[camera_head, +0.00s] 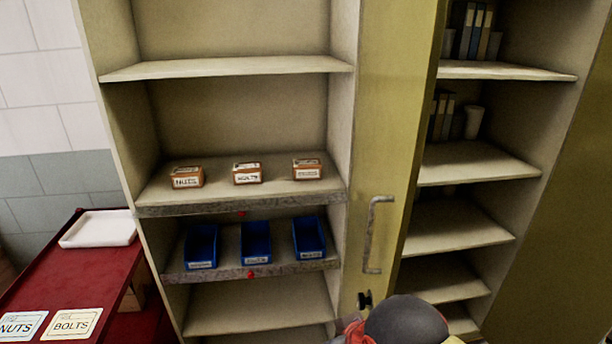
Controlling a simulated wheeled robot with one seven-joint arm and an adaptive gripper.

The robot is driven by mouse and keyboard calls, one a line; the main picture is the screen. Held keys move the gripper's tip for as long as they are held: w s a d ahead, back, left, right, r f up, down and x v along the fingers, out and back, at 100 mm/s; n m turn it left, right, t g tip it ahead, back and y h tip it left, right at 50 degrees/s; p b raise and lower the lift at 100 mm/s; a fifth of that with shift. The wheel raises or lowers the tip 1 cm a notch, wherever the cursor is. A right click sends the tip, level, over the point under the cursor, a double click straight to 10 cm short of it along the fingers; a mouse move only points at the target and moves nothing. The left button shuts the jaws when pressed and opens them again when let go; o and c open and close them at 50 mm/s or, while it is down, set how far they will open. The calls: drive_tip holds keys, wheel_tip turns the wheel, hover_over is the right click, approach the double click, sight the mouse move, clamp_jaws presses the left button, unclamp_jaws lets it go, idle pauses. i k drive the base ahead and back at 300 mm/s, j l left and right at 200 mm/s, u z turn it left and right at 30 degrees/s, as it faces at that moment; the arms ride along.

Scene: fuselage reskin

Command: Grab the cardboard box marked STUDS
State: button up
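Three small brown cardboard boxes with white labels stand in a row on a middle shelf of the open cabinet. The left box (187,177) reads NUTS and the middle box (247,173) seems to read BOLTS. The right box (307,169) has a blurred label that looks like STUDS; it stands upright, clear of the other boxes, towards the shelf's right side. A dark grey rounded part with red beside it, apparently of my arm, shows at the bottom edge. My gripper's fingers are not visible, and nothing touches the boxes.
Three blue bins (256,243) stand on the shelf below. A yellow cabinet door (388,130) with a metal handle (376,235) stands open right of the shelves. A red table (85,265) at left holds a white tray (100,229) and NUTS and BOLTS cards.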

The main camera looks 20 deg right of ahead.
sight(304, 170)
drive_tip(key=i+j+z, duration=0.55)
drive_tip(key=j+z, duration=0.25)
drive_tip(key=i+j+z, duration=0.3)
drive_tip(key=j, duration=0.15)
drive_tip(key=k, duration=0.1)
